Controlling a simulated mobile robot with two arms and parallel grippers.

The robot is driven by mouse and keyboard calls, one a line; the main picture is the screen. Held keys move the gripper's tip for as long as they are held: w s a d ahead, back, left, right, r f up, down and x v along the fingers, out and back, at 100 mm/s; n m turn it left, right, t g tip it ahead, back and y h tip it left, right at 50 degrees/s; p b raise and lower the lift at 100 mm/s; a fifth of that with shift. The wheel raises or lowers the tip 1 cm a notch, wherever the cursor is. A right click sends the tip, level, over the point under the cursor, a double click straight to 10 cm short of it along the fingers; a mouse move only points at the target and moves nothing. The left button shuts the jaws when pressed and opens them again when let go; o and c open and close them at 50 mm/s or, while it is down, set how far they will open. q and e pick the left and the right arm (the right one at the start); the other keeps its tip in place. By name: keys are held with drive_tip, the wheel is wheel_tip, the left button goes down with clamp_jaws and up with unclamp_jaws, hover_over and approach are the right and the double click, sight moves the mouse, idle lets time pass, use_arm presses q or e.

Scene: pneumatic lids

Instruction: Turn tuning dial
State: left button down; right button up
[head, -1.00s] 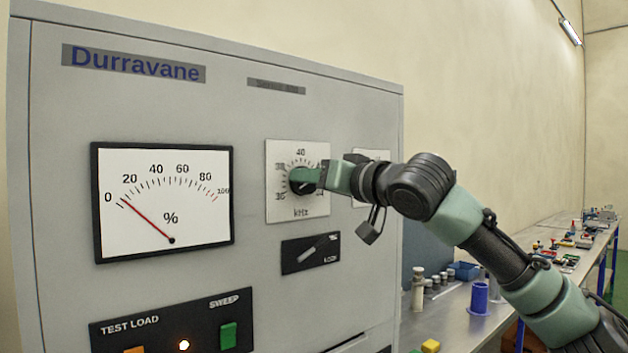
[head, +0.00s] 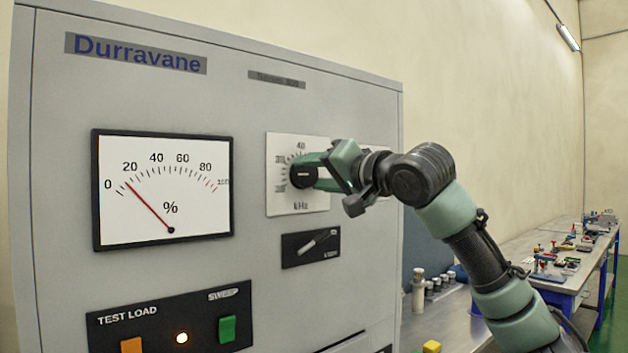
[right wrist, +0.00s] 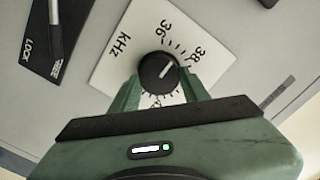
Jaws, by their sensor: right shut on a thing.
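The tuning dial (head: 302,176) is a round black knob on a white kHz scale plate (head: 285,200) on the front of the grey Durravane cabinet. It also shows in the right wrist view (right wrist: 158,71), where its white pointer line aims between 36 and 38. My right gripper (head: 312,172) is shut on the dial, with a green finger on either side of it in the right wrist view (right wrist: 160,88). Part of the scale is hidden by the gripper. The percent meter (head: 162,190) has its red needle a little below 20. My left gripper is not in view.
Below the dial is a black lock lever plate (head: 311,247). At lower left are an orange button (head: 131,346), a lit lamp (head: 182,338) and a green button (head: 227,329). A bench (head: 440,308) with bottles stands right of the cabinet.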

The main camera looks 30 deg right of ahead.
drive_tip(key=m, duration=0.2)
drive_tip(key=m+b, duration=0.1)
drive_tip(key=shift+f+m, duration=0.2)
drive_tip(key=shift+m, duration=0.2)
drive_tip(key=shift+m+b, duration=0.35)
drive_tip(key=shift+m, duration=1.55)
drive_tip(key=o, duration=1.4)
drive_tip(key=shift+c, duration=0.2)
drive_tip(key=shift+d, duration=0.1)
drive_tip(key=s+b, duration=0.2)
drive_tip(key=s, duration=0.5)
drive_tip(key=shift+s+d, duration=0.3)
drive_tip(key=shift+s, duration=0.1)
